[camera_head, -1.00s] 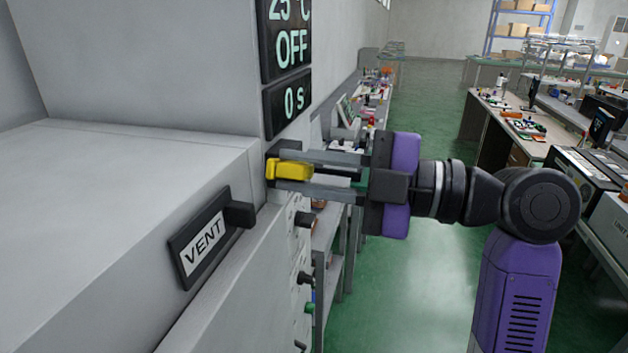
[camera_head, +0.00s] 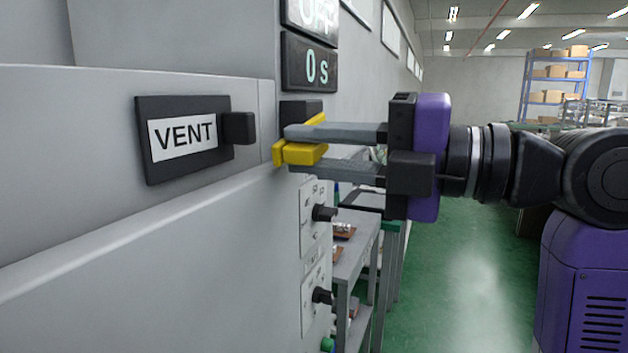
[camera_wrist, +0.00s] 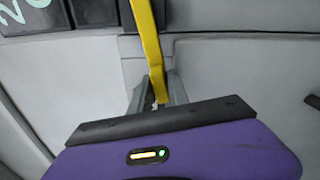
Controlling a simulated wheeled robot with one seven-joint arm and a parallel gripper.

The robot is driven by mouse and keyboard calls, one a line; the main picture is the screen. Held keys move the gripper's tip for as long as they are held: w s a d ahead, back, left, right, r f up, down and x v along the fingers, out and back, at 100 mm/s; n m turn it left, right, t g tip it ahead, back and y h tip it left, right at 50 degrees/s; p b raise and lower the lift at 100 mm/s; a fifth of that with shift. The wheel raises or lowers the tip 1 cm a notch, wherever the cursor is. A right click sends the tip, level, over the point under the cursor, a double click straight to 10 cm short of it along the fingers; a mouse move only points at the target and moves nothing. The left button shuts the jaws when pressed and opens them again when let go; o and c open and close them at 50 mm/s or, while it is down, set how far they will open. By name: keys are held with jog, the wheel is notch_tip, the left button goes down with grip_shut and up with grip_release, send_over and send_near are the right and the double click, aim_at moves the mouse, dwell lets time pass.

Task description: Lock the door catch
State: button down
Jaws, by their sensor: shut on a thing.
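The door catch is a yellow lever (camera_head: 301,153) on a dark mount at the edge of the grey machine front, below the "0 s" display. My gripper (camera_head: 306,150) reaches in from the right with its grey fingers on the lever, one above and one below. It is shut on the lever. In the wrist view the yellow lever (camera_wrist: 148,45) runs down from the top, and its lower end sits between my gripper's fingers (camera_wrist: 158,92). The far side of the lever and its pivot are partly hidden.
A black VENT plate (camera_head: 184,137) with a protruding dark block (camera_head: 238,128) is on the panel left of the lever. Black knobs (camera_head: 324,213) stick out below it. A grey shelf rack (camera_head: 355,270) stands behind, with open green floor to the right.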

jog(key=f+n+b, duration=0.1)
jog(key=b, duration=0.1)
jog(key=f+n+b, duration=0.1)
jog(key=b, duration=0.1)
jog(key=w+f+n+b, duration=0.1)
jog(key=b, duration=0.1)
jog(key=shift+d+f+n, duration=0.25)
jog(key=shift+f+n, duration=0.05)
jog(key=n+b, duration=0.1)
jog(key=w+f+n+b, duration=0.1)
jog(key=b, duration=0.1)
jog(key=shift+d, duration=0.15)
jog(key=c, duration=1.4)
grip_release()
jog(key=shift+o, duration=0.2)
jog(key=shift+d, duration=0.2)
jog(key=v, duration=0.7)
jog(key=shift+d, duration=0.25)
jog(key=shift+s, duration=0.1)
